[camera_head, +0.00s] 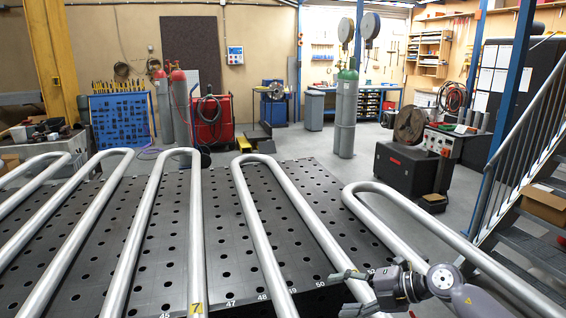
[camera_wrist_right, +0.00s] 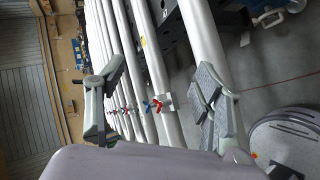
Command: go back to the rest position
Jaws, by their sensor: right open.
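My right gripper (camera_head: 346,292) is at the lower right in the head view, with its arm coming in from the right edge. Its fingers are spread, one on each side of a silver tube of the serpentine coil (camera_head: 310,222) as seen from the head. In the right wrist view the open fingers (camera_wrist_right: 160,72) frame several coil tubes (camera_wrist_right: 150,75) running away beyond them. I see nothing clamped between the fingers; whether a finger touches a tube I cannot tell. My left gripper is not in view.
The coils lie over a dark perforated table (camera_head: 230,240). Metal stairs (camera_head: 530,210) rise at the right. A black machine box (camera_head: 405,168) and grey-green gas cylinders (camera_head: 346,115) stand beyond the table. Small red and blue fittings (camera_wrist_right: 153,105) sit by the tubes.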

